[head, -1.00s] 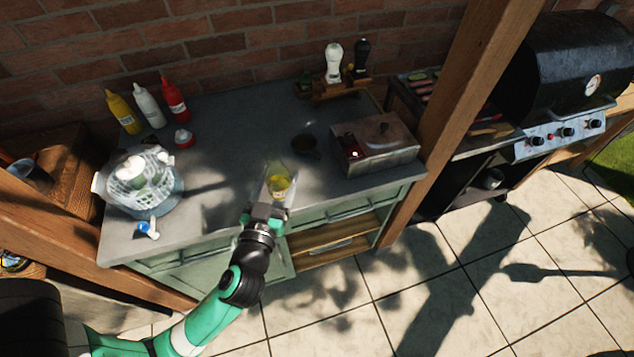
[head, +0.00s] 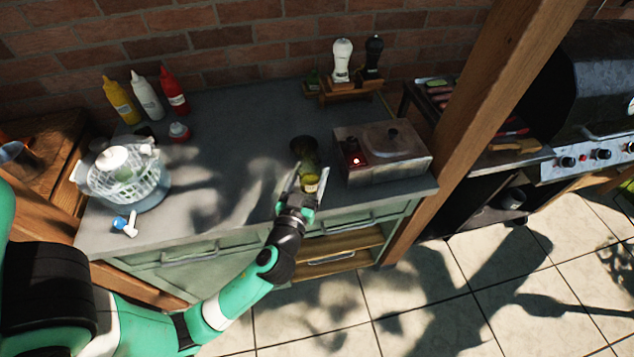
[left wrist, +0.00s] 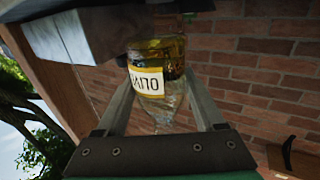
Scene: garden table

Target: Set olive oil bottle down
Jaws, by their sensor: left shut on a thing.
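The olive oil bottle (head: 311,178) is clear glass with yellow-green oil inside. My left gripper (head: 304,182) is shut on it, one finger on each side, over the front part of the grey counter (head: 215,165). The left wrist view shows the bottle (left wrist: 155,80) close up between the fingers, with a white label. Its base is hard to make out in the head view, so I cannot tell whether it touches the counter. My right gripper is not in view.
Sauce bottles (head: 147,97) and a salad spinner (head: 125,178) are at the left. Mills (head: 342,62) stand at the back. The counter's middle is clear.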

